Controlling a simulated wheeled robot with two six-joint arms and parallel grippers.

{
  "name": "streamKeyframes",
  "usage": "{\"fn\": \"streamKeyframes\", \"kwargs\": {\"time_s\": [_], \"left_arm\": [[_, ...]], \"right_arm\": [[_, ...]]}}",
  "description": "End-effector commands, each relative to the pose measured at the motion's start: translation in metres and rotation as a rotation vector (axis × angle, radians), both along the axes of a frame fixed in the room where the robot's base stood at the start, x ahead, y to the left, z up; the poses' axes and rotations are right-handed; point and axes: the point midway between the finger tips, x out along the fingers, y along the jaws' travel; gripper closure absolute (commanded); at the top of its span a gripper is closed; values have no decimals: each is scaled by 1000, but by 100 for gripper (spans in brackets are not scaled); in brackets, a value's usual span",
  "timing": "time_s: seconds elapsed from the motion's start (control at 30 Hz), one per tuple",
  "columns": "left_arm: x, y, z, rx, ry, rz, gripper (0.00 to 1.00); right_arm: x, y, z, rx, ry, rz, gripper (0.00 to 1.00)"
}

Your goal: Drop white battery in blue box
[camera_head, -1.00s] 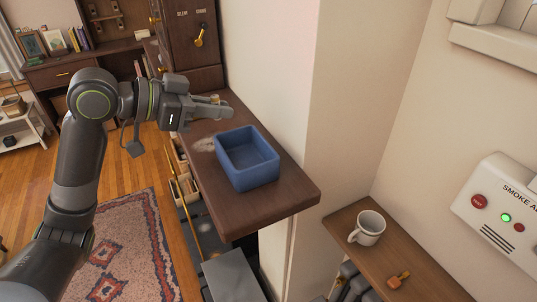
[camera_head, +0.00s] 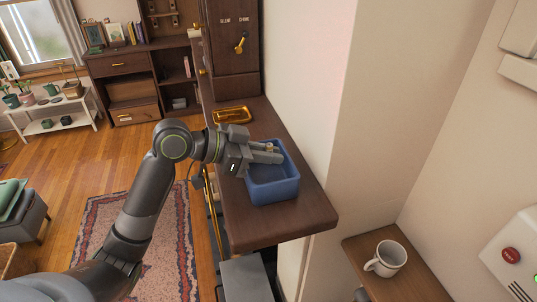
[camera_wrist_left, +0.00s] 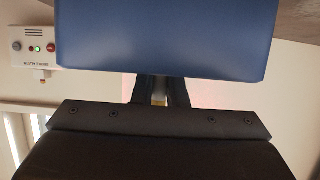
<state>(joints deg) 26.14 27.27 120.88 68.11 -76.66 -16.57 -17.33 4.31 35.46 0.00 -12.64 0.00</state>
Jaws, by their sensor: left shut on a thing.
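The blue box (camera_head: 272,188) is an open, empty-looking container on the dark wooden shelf. My left gripper (camera_head: 276,153) is over the far part of the box opening, shut on a small pale thing with a golden tint, the white battery (camera_head: 270,147). Only a little of the battery shows between the fingers. In the left wrist view the blue box (camera_wrist_left: 165,40) fills the top, and the fingers (camera_wrist_left: 158,92) are partly hidden behind its wall. The box floor is partly hidden by the gripper. My right gripper is not in view.
A golden tray (camera_head: 233,115) lies on the dark shelf (camera_head: 290,222) behind the box. A wall rises close on the right of the shelf. A white mug (camera_head: 388,258) stands on a lower wooden shelf at the right.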

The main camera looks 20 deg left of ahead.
Motion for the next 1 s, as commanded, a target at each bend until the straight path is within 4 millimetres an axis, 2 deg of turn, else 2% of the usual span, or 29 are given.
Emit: {"fn": "streamKeyframes", "kwargs": {"time_s": [0.1, 0.87, 0.9, 1.0], "left_arm": [[-1, 0, -10, -1, 1, -1, 100], [0, 0, -23, 1, 0, 0, 100], [0, 0, -24, 2, 1, 0, 85], [-1, 0, -24, 2, 2, 0, 72]], "right_arm": [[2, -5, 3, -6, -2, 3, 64], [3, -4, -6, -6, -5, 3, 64], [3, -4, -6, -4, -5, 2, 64], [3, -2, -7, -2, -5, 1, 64]]}}
